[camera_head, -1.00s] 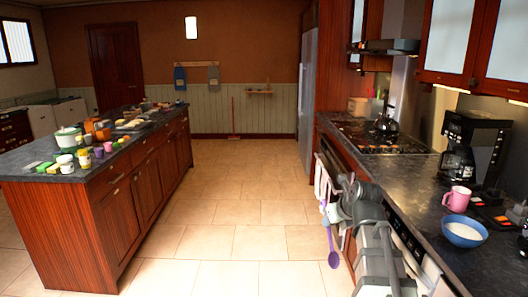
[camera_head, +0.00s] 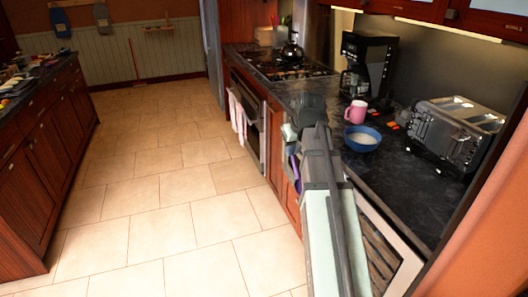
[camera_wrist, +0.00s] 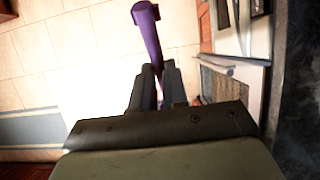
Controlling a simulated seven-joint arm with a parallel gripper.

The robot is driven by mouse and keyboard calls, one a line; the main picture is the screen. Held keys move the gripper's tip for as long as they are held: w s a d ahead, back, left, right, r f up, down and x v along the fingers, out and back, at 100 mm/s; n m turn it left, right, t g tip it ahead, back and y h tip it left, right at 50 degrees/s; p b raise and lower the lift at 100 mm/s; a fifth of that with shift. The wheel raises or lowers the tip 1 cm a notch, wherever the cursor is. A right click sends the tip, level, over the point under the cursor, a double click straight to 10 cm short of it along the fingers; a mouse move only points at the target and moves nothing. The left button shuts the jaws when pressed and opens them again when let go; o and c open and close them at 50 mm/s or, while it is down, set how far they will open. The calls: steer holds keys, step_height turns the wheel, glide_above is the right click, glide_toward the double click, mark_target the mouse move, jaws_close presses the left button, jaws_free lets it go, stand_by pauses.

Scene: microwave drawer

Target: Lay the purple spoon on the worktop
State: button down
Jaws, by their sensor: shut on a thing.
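My gripper is shut on the purple spoon. In the wrist view the gripper fingertips (camera_wrist: 157,69) close on the spoon (camera_wrist: 149,35), which stretches away above the floor. In the head view the gripper (camera_head: 290,148) is beside the cabinet fronts, left of the worktop, partly hidden by my arm. A short purple piece of the spoon (camera_head: 295,172) shows below it; the rest is hidden. The dark worktop (camera_head: 390,187) runs along the right, its bare front part right of my arm.
On the worktop stand a blue bowl (camera_head: 362,138) with white contents, a pink mug (camera_head: 355,111), a coffee maker (camera_head: 368,65) and a toaster (camera_head: 455,135). A stove (camera_head: 285,72) with a kettle (camera_head: 290,52) is farther back. Towels hang on the oven. The floor at left is clear.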

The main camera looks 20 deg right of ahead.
steer(key=s+d+n+g+h, duration=0.1)
steer(key=d+n, duration=0.4)
steer(key=d, duration=0.5)
steer(key=s+d+n+g+h, duration=0.2)
steer(key=s+d+n, duration=0.3)
steer(key=d, duration=0.6)
steer(key=s+d+n+g+h, duration=0.1)
steer(key=s+d+n, duration=0.3)
steer(key=d, duration=0.7)
steer(key=shift+s+d+r+n+g, duration=0.15)
steer(key=shift+s+r+n+g, duration=0.25)
steer(key=shift+g, duration=0.5)
steer(key=shift+f, duration=4.35)
